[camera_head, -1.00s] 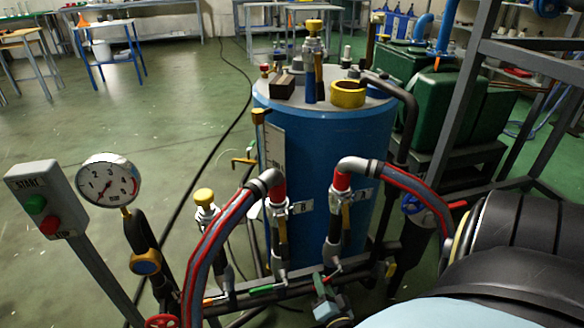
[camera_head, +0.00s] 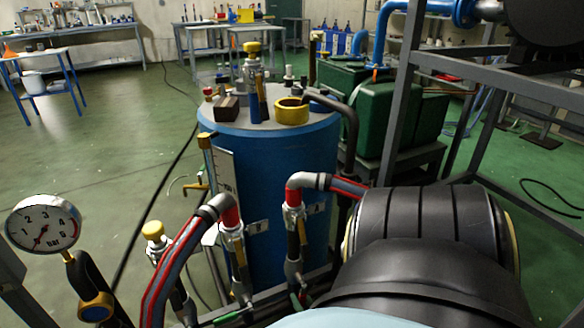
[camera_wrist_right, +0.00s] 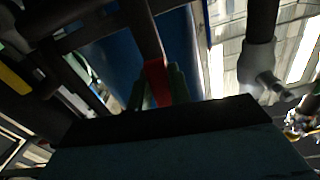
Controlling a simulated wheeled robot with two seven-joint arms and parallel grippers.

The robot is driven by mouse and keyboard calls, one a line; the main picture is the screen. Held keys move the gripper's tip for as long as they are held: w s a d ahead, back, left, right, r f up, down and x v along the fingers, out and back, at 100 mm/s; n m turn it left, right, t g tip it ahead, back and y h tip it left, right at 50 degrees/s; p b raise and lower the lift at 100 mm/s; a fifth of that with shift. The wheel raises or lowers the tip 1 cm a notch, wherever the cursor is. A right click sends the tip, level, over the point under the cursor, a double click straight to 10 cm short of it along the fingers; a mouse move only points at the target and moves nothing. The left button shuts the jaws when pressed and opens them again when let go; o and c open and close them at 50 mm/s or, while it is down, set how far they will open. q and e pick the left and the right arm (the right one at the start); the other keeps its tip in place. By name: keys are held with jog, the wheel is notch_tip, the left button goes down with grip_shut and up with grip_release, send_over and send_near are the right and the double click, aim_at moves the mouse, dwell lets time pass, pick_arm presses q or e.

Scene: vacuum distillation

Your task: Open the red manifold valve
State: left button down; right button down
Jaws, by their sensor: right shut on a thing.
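In the right wrist view, a red lever (camera_wrist_right: 156,82), which I take for the red manifold valve's handle, sits between the green fingers of my right gripper (camera_wrist_right: 162,90). The gripper is shut on it. The dark gripper body covers the lower part of that view, and the valve body is hidden. In the head view, my large black right arm link blocks the lower right, over the manifold. The manifold's pipes run along the bottom edge, with a green handle (camera_head: 231,315) to the left. My left gripper is not in view.
A blue tank (camera_head: 275,165) stands behind the manifold. Red-striped hoses (camera_head: 172,255) rise in front of it. A pressure gauge (camera_head: 43,226) stands at the left. A grey frame (camera_head: 402,95) and a green machine (camera_head: 400,110) stand at the right. The floor at left is largely open.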

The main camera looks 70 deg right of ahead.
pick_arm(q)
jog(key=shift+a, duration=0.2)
pick_arm(e)
jog(key=shift+s, duration=0.15)
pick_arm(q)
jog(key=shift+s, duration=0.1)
pick_arm(e)
jog(key=c, duration=1.3)
grip_release()
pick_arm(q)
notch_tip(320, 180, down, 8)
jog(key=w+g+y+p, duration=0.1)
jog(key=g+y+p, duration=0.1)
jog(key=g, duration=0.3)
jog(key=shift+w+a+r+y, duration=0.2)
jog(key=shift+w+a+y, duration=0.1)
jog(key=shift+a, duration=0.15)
pick_arm(e)
jog(key=shift+v, duration=6.65)
